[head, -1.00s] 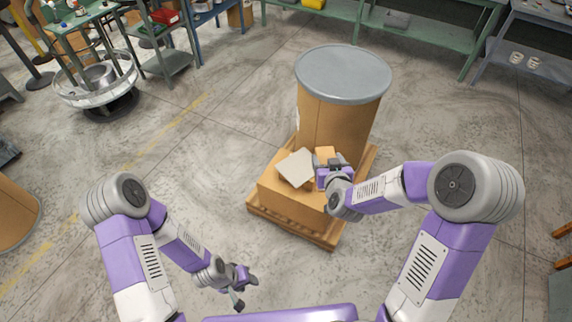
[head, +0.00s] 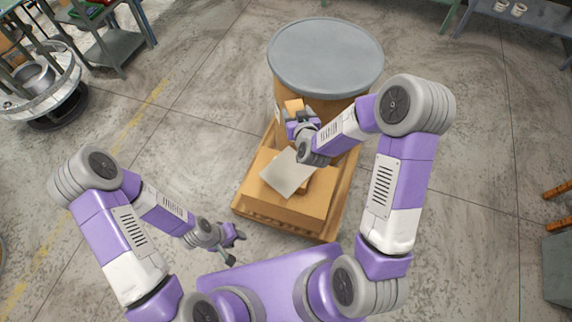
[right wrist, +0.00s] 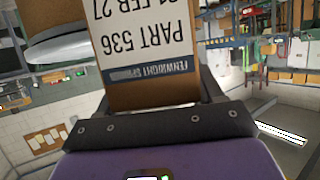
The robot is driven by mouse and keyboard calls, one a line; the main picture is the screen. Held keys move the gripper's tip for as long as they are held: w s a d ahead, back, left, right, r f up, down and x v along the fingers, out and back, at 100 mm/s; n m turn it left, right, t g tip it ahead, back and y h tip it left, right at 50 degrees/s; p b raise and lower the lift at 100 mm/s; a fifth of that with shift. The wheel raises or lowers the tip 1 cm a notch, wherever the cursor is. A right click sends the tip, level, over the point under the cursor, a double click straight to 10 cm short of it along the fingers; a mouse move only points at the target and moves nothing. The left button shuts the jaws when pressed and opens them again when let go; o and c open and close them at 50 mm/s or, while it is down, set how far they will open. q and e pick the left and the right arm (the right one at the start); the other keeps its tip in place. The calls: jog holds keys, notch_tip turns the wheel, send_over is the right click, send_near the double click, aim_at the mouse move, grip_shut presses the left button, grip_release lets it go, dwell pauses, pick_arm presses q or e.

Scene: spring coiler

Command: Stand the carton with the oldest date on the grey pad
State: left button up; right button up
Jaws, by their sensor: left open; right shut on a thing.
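My right gripper (head: 300,124) is shut on a small orange-brown carton (head: 293,106), held beside the drum, beyond the pad. In the right wrist view the carton (right wrist: 152,60) shows a label, upside down, reading PART 536 and a date ending "1 FEB 27"; its first digit is unclear. The light grey square pad (head: 285,174) lies on a large brown box, partly covered by my right forearm. A brown shape beside the pad, under my arm, is too hidden to identify. My left gripper (head: 235,245) is open and empty, low over the floor left of the box.
The large box (head: 275,208) sits on a wooden pallet (head: 262,222) with a tall brown drum (head: 284,88) with a grey lid (head: 325,57). A round metal machine (head: 40,85) stands at far left, green benches at the back. The floor left of the pallet is clear.

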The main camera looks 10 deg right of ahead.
jog(key=shift+s+f+m+h+b, duration=0.1)
jog(key=shift+f+m+h+b, duration=0.5)
jog(key=shift+f, duration=4.55)
jog(key=shift+s+f+h+b, duration=0.1)
jog(key=shift+f+b, duration=1.05)
jog(key=shift+f, duration=3.95)
jog(key=shift+s+f+m+h+b, duration=0.1)
jog(key=shift+f+m+h+b, duration=0.5)
jog(key=shift+f, duration=4.55)
jog(key=shift+r+n+y, duration=0.1)
jog(key=shift+n+y, duration=0.2)
jog(key=shift+f+b, duration=0.2)
jog(key=shift+b, duration=0.2)
jog(key=o, duration=1.5)
jog(key=shift+s, duration=0.1)
